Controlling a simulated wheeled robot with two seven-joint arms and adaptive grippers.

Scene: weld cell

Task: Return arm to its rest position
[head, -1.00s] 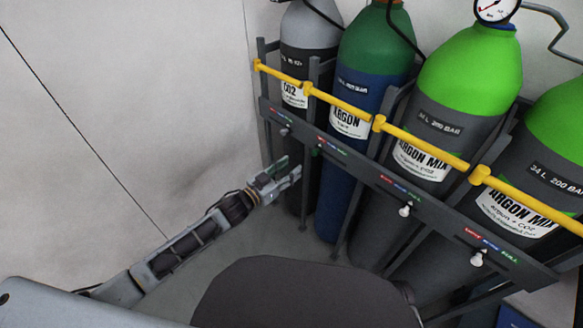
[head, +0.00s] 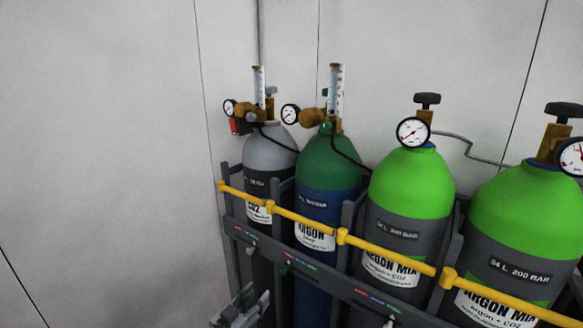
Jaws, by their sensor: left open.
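My left gripper (head: 243,306) shows at the bottom edge of the head view, left of centre. Its fingers point upward and stand apart, with nothing seen between them. It is in front of the lower left end of the cylinder rack, below the grey CO2 cylinder (head: 268,153). I cannot tell whether it touches the rack. The rest of my left arm is below the picture. My right gripper is not in view.
A dark rack (head: 330,278) with a yellow bar (head: 386,256) holds the CO2 cylinder, a green and blue argon cylinder (head: 328,165) and two bright green argon mix cylinders (head: 411,185) (head: 521,218). Gauges and valves top them. Bare wall (head: 100,140) fills the left.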

